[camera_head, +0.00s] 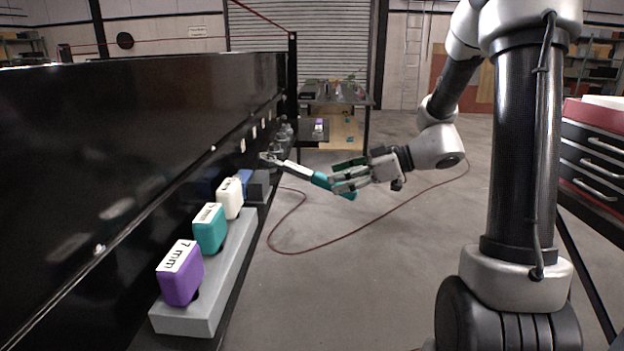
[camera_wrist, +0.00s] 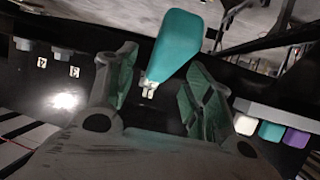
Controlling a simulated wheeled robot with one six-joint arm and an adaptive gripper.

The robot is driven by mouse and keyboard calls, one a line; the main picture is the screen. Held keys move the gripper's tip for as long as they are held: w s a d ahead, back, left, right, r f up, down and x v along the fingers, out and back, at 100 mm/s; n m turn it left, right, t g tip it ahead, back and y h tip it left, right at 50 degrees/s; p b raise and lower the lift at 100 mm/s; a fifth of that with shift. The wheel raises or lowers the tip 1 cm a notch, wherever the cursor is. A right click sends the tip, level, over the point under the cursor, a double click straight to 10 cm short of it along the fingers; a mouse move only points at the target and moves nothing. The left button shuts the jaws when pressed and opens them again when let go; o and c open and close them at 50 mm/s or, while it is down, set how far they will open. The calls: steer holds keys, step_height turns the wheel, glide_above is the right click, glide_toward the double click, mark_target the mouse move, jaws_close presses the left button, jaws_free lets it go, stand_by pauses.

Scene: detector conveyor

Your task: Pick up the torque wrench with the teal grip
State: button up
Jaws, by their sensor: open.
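The torque wrench with the teal grip (camera_head: 333,187) juts out from the dark machine's side over open floor, its silver shaft pointing left to the machine. My gripper (camera_head: 338,177) is open at the teal grip, with its fingers partly overlapping it in the head view. In the wrist view my gripper (camera_wrist: 161,62) has its two fingers spread, and the teal grip (camera_wrist: 176,45) shows between and beyond their tips. A small metal part shows at the grip's lower end. I cannot tell whether a finger touches the grip.
A grey rail (camera_head: 195,318) at front left holds purple (camera_head: 180,280), teal (camera_head: 209,233) and white (camera_head: 229,200) blocks. The long black machine wall (camera_head: 120,150) borders the left. A drawer cabinet (camera_head: 595,150) stands at right. A red hose (camera_head: 350,238) crosses the otherwise clear floor.

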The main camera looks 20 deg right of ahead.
mark_target(320, 184)
steer(key=x, duration=0.6)
jaws_close()
